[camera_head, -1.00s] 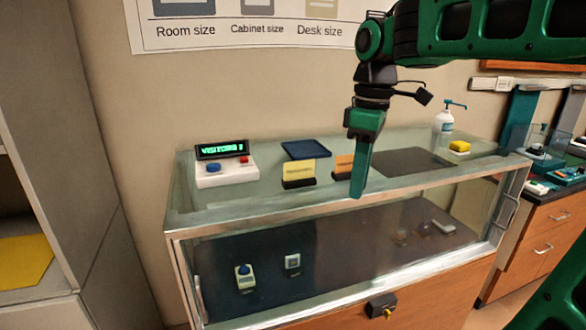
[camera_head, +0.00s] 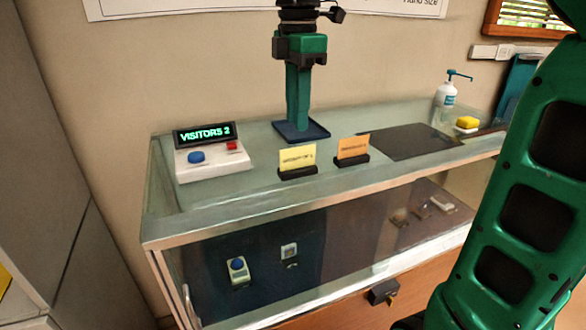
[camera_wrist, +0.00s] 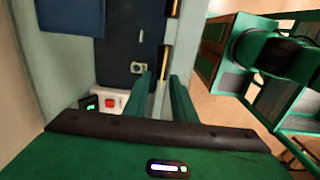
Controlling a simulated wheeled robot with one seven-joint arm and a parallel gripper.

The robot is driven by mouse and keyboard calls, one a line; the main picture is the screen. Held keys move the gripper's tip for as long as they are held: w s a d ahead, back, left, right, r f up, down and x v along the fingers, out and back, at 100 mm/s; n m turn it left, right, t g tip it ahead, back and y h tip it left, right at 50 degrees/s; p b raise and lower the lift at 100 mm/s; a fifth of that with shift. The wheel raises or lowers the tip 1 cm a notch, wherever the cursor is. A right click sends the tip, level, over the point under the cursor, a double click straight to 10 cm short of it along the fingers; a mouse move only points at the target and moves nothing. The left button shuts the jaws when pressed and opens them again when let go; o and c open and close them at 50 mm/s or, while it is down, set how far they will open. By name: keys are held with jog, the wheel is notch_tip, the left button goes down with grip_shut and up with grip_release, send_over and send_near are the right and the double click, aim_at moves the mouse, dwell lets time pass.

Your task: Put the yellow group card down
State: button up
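The yellow card (camera_head: 297,157) stands upright in a small black holder (camera_head: 298,173) on the glass counter top (camera_head: 225,196). An orange card (camera_head: 353,146) stands in a similar holder just to its right. My gripper (camera_head: 297,126) points down behind the yellow card, apart from it, in line with the dark blue tray (camera_head: 318,128); its height above the tray is unclear. In the wrist view my gripper (camera_wrist: 161,88) has a gap between its two green fingers, with nothing seen held. I cannot make out the yellow card clearly in that view.
A white box (camera_head: 212,163) with blue and red buttons and a display reading "VISITORS 2" stands at the left. A dark mat (camera_head: 408,143), a pump bottle (camera_head: 445,98) and a yellow sponge-like block (camera_head: 467,122) are at the right. The front counter strip is clear.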

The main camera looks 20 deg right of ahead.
aim_at(298, 150)
jog(key=shift+s+f, duration=0.15)
jog(key=shift+f, duration=2.05)
jog(key=shift+s+f, duration=0.15)
jog(key=shift+f, duration=2)
jog(key=shift+c, duration=0.7)
grip_shut()
